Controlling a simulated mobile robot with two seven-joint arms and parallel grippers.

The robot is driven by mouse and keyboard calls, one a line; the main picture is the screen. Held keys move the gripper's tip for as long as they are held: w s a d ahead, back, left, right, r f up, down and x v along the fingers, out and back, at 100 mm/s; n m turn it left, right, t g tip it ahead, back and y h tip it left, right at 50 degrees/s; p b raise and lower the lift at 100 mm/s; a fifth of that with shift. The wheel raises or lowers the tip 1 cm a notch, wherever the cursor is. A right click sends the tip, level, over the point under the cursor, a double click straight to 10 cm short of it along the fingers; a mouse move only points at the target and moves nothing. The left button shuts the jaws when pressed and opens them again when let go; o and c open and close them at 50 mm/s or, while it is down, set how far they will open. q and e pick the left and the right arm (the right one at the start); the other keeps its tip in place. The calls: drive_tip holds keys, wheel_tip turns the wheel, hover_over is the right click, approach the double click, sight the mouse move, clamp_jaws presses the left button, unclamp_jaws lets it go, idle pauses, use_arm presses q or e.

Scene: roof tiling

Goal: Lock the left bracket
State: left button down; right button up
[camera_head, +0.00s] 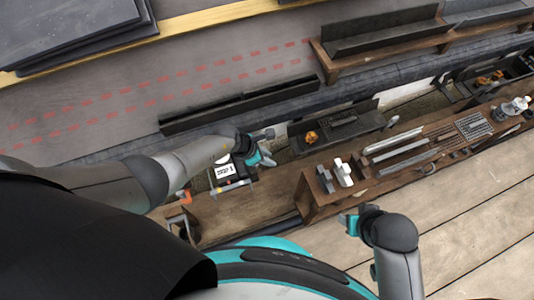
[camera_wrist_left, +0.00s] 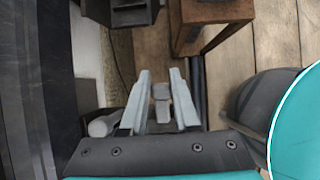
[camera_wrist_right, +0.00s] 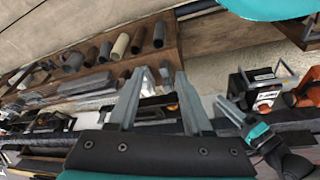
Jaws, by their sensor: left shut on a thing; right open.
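My left gripper (camera_head: 268,134) reaches over the workbench to the dark ledge at the roof's lower edge. In the left wrist view its fingers (camera_wrist_left: 160,88) are closed around a small grey piece (camera_wrist_left: 162,92), which looks like part of the left bracket. The rest of the bracket is hidden or too small to make out. In the right wrist view the left gripper (camera_wrist_right: 230,110) shows at the right, beside the dark edge. My right gripper (camera_head: 347,222) is open and empty over the wooden floor. Its spread fingers (camera_wrist_right: 163,100) show in its own wrist view.
A long black trough piece (camera_head: 240,105) lies on the roof edge. A dark tray with an orange item (camera_head: 310,137) stands right of the left gripper. A wooden bench (camera_head: 310,205) carries metal parts. A device with a display (camera_head: 226,171) sits below the left forearm. Dark tiles (camera_head: 70,30) are stacked upper left.

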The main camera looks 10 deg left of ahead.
use_arm(q)
drive_tip(key=shift+w+d+f+g+y, duration=0.15)
drive_tip(key=shift+f+g+y, duration=0.15)
drive_tip(key=shift+g+y, duration=0.3)
drive_tip(key=shift+f+g+y, duration=0.25)
drive_tip(key=shift+g+y, duration=0.05)
drive_tip(key=shift+y, duration=0.4)
use_arm(e)
drive_tip(key=shift+s+f, duration=0.1)
drive_tip(key=shift+f, duration=0.25)
use_arm(q)
drive_tip(key=shift+f, duration=0.15)
use_arm(e)
drive_tip(key=shift+r, duration=0.2)
use_arm(q)
drive_tip(key=c, duration=0.6)
unclamp_jaws()
drive_tip(key=shift+c, duration=0.2)
